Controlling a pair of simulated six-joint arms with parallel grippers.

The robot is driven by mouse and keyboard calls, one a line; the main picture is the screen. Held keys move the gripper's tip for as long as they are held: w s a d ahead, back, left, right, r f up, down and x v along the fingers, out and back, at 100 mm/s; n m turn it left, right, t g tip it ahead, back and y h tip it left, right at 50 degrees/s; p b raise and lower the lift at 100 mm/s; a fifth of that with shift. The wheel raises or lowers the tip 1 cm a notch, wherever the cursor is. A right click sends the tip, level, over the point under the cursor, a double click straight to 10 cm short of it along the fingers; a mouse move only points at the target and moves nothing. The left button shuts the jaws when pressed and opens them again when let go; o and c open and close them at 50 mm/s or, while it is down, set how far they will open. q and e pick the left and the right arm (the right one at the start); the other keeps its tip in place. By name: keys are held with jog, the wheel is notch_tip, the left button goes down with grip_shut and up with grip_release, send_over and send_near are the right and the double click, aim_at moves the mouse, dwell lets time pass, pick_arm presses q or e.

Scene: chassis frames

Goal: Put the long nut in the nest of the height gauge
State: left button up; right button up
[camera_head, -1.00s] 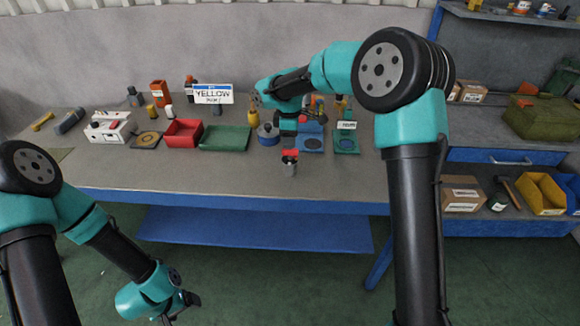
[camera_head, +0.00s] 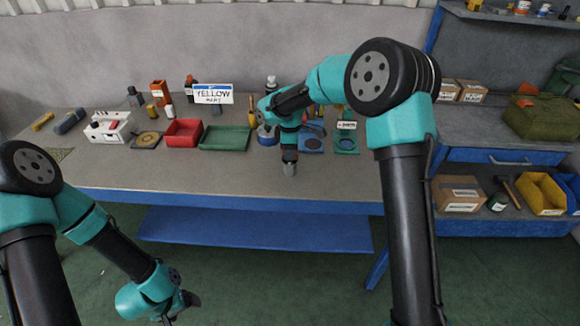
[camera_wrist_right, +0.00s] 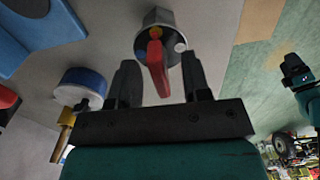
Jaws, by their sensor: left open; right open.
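A grey hex-sided piece (camera_head: 289,170) with a red tab stands upright near the front of the bench; it may be the long nut. It also shows in the right wrist view (camera_wrist_right: 157,18). My right gripper (camera_head: 289,154) is open above it. In the wrist view its fingers (camera_wrist_right: 160,80) stand on either side of the red tab, with gaps. A white slotted block with red parts (camera_head: 107,127) stands at the left of the bench; I cannot tell whether it is the height gauge. My left gripper (camera_head: 187,303) is open and empty, low in front of the bench.
A blue fixture (camera_head: 312,144) and a green fixture (camera_head: 346,145) are behind the piece at right. The front strip of bench is mostly clear.

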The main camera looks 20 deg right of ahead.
jog(key=shift+c, duration=0.2)
grip_shut()
dwell(0.6)
jog(key=shift+r, duration=1.65)
jog(key=shift+s+r, duration=0.2)
jog(key=shift+s, duration=0.05)
jog(key=s+a+r, duration=0.1)
jog(key=s+a, duration=0.3)
jog(key=s, duration=1.1)
jog(key=shift+a+r, duration=0.2)
jog(key=shift+w, duration=0.1)
